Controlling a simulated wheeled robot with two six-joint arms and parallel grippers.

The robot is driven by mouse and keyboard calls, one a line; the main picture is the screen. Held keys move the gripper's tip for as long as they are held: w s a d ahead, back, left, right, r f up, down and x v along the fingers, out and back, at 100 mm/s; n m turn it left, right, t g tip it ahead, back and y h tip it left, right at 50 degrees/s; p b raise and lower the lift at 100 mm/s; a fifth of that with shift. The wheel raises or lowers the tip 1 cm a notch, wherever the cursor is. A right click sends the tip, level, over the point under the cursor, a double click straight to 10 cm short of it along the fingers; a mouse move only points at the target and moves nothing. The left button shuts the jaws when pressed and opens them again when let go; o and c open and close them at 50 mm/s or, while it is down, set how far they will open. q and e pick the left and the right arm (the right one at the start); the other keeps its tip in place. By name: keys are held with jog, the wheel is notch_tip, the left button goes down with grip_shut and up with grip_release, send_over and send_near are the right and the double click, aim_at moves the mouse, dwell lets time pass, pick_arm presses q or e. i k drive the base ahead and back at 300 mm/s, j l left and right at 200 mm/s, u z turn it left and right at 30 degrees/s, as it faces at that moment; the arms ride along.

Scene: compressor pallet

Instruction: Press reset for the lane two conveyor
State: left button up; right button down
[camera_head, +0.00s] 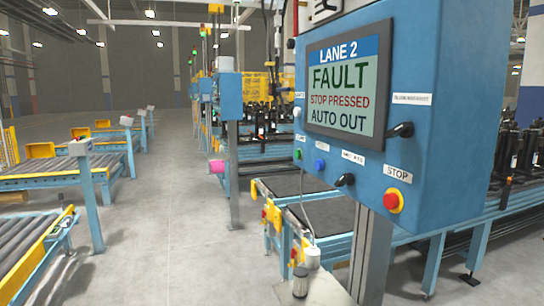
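A blue control box (455,110) on a grey post stands close on the right. Its screen (342,88) reads "LANE 2 FAULT STOP PRESSED AUTO OUT". Along its lower front are a green button (298,154), a blue button (319,165), a black selector (345,180) and a red stop button (393,201) on a yellow base, labelled STOP. A white button or lamp (297,112) sits left of the screen. The small labels above the green and blue buttons are too small to read. Neither of my grippers is in view.
A black handle (402,130) sticks out from the box front. Roller conveyors stand at left (60,180) and behind the box. A blue post (90,200) stands at left. Grey floor (180,240) is open between them. Black cylindrical parts (515,150) stand at right.

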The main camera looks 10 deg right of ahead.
aim_at(318, 164)
jog(key=i+j, duration=0.2)
jog(key=i, duration=0.25)
jog(key=i+j+u, duration=0.15)
jog(key=i, duration=0.25)
jog(key=j, duration=0.1)
